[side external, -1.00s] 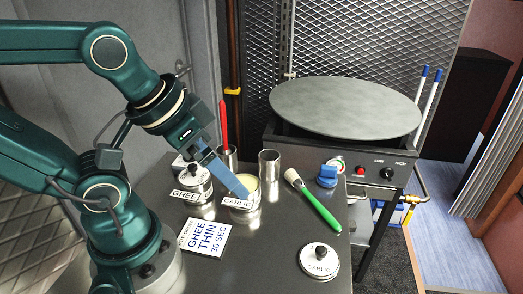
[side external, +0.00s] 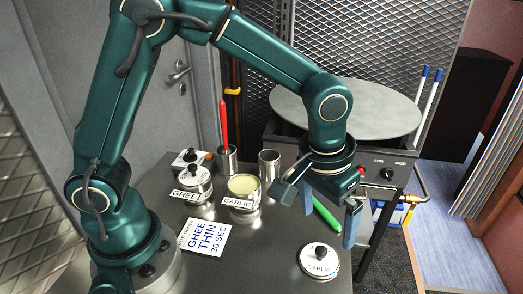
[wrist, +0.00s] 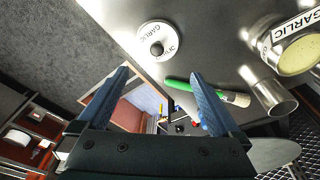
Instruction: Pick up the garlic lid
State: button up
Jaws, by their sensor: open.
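The garlic lid (side external: 319,260) is a round silver lid with a black knob and a GARLIC label. It lies flat on the steel table near its front right corner. It also shows in the wrist view (wrist: 158,41) at the top, beyond my fingertips. My gripper (side external: 345,215) is open and empty, with blue fingers, above and behind the lid near the table's right edge. In the wrist view my gripper (wrist: 161,78) has nothing between its fingers. The open garlic tin (side external: 242,190) stands to the left, with pale contents.
A green-handled brush (side external: 326,215) lies partly behind my gripper. The table around the lid is clear.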

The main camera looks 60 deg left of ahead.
aim_at(321, 250)
jog(key=shift+g, duration=0.3)
jog(key=f, duration=0.4)
jog(key=d+f, duration=0.1)
jog(key=f, duration=0.1)
jog(key=shift+s+f, duration=0.1)
jog(key=shift+s, duration=0.25)
jog(key=shift+f, duration=0.5)
jog(key=c, duration=1)
